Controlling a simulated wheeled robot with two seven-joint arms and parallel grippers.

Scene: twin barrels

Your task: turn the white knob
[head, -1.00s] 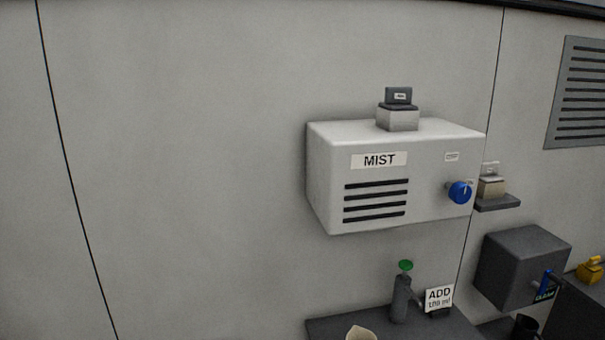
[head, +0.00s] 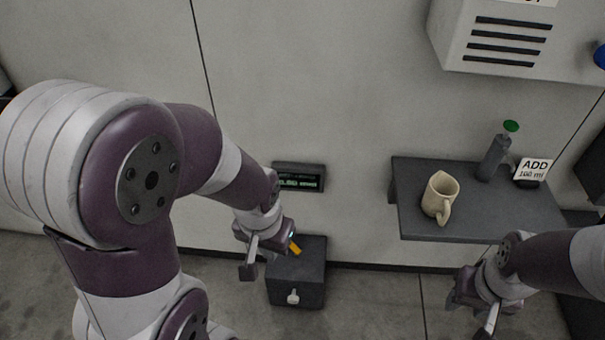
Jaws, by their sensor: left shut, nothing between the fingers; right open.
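A small white knob (head: 292,297) sits on the front of a dark grey box (head: 312,272) low by the wall, in the lower middle of the head view. My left gripper (head: 250,262) is shut and empty, above and to the left of the knob and apart from it in the picture. It overlaps the upper left side of the box in view; I cannot tell whether it touches the box. My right gripper (head: 474,315) is open and empty at the lower right, in front of the shelf and far from the knob.
A yellow-orange piece (head: 295,247) shows at the box's top. A dark display (head: 299,177) with green text is on the wall above. A shelf (head: 420,222) at the right carries a beige mug (head: 440,196), a green-topped bottle (head: 495,155) and an ADD sign (head: 533,169). A vented white cabinet (head: 452,40) hangs above.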

